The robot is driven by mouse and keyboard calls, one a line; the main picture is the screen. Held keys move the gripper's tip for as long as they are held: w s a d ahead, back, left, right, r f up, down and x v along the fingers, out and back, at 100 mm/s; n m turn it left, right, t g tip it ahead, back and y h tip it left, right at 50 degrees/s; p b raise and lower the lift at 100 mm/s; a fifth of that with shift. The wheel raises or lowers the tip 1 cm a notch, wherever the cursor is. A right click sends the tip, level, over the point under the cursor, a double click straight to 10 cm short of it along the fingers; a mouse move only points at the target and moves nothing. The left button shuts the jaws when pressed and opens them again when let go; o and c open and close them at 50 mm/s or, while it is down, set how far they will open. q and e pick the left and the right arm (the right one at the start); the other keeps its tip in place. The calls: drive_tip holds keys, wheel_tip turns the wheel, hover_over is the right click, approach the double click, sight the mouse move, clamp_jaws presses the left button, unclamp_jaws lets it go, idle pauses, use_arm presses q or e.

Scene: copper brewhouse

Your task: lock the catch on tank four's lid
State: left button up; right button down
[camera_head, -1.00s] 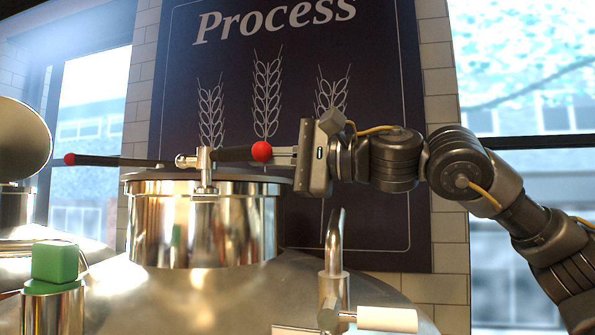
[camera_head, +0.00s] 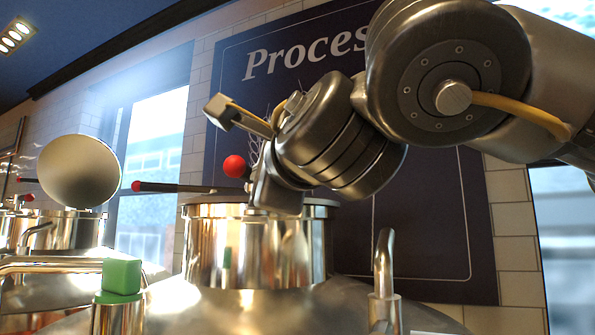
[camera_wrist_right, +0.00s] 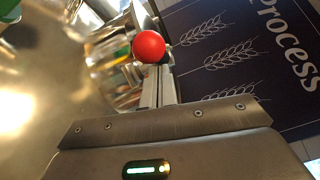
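The steel tank neck with its flat lid (camera_head: 215,209) stands in the middle of the head view, lid down. A black lever with a red knob (camera_head: 136,186) sticks out to the left over the lid. A second red knob (camera_head: 236,166) is above the lid; its lever and the catch's pivot are hidden behind my right gripper (camera_head: 252,193). In the right wrist view this red knob (camera_wrist_right: 150,46) is just beyond the tips of my right gripper (camera_wrist_right: 158,75). Its fingers look close together with nothing seen between them; whether they touch the knob is unclear. My left gripper is out of view.
A green block (camera_head: 122,276) tops a steel post at the front left. A bent steel pipe (camera_head: 384,262) rises at the front right. Another tank with a raised round lid (camera_head: 80,171) is at the left. A dark sign (camera_head: 430,220) hangs behind on the brick wall.

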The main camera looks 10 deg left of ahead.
sight(235, 171)
drive_tip(key=shift+s+a+p, duration=0.2)
drive_tip(key=shift+a, duration=0.5)
drive_tip(key=shift+s+a+p, duration=0.15)
drive_tip(key=shift+s+a, duration=0.05)
drive_tip(key=shift+a, duration=1.2)
drive_tip(key=shift+d, duration=0.15)
